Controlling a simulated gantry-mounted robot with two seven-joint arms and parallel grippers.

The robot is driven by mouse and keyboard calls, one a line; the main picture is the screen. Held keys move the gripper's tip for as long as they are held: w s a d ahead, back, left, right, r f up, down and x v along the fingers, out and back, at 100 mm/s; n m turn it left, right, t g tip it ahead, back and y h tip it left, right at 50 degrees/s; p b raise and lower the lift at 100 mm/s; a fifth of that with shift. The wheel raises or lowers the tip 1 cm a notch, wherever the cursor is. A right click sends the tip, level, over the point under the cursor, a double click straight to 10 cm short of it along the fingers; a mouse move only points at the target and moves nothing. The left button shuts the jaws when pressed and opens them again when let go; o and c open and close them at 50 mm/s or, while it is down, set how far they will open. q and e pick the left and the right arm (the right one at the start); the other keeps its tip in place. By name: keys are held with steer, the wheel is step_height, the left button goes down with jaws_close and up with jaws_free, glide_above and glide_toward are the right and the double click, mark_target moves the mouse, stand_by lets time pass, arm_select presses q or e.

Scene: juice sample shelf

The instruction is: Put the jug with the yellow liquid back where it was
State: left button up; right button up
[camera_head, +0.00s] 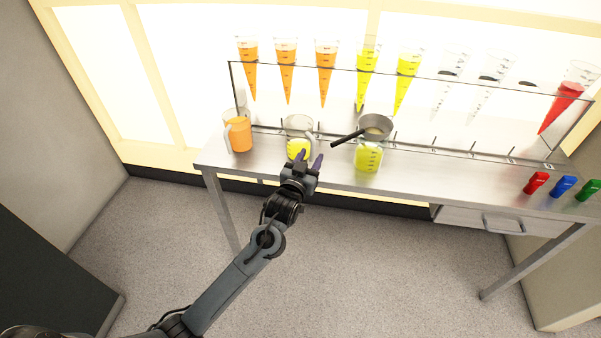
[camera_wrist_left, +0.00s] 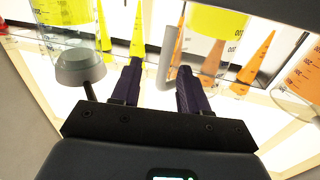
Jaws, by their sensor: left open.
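A clear jug with yellow liquid (camera_head: 298,148) stands on the metal table, behind my left gripper (camera_head: 311,158). It shows in the left wrist view (camera_wrist_left: 215,25), with its handle (camera_wrist_left: 168,58) seen between the two dark fingers (camera_wrist_left: 160,88). My left gripper is open; I cannot tell whether a finger touches the handle. A second jug with yellow liquid (camera_head: 368,158) stands to the right, at a round grey strainer or pan (camera_head: 376,125) with a dark handle. That jug also shows in the left wrist view (camera_wrist_left: 62,10). My right gripper is not in view.
A jug with orange liquid (camera_head: 240,136) stands at the left. A clear rack (camera_head: 420,90) behind holds several cones of orange, yellow, clear and red. Red (camera_head: 536,183), blue (camera_head: 563,186) and green (camera_head: 588,189) small items lie at the right. The table (camera_head: 450,180) is bare between.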

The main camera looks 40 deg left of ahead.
arm_select(q)
steer(key=s+d+f+m+g+h, duration=0.1)
steer(key=s+d+f+g, duration=0.3)
steer(key=s, duration=0.8)
steer(key=s+d+f+m+g+h+p, duration=0.1)
steer(key=s+d+f+g, duration=0.4)
steer(key=s, duration=0.7)
steer(key=s+d+f+m+g+h+p, duration=0.1)
steer(key=s+d+f+m+g+h, duration=0.2)
steer(key=s+d, duration=0.5)
steer(key=s+f+g+h, duration=0.1)
steer(key=s+f, duration=0.1)
steer(key=s, duration=0.3)
steer(key=shift+d, duration=0.15)
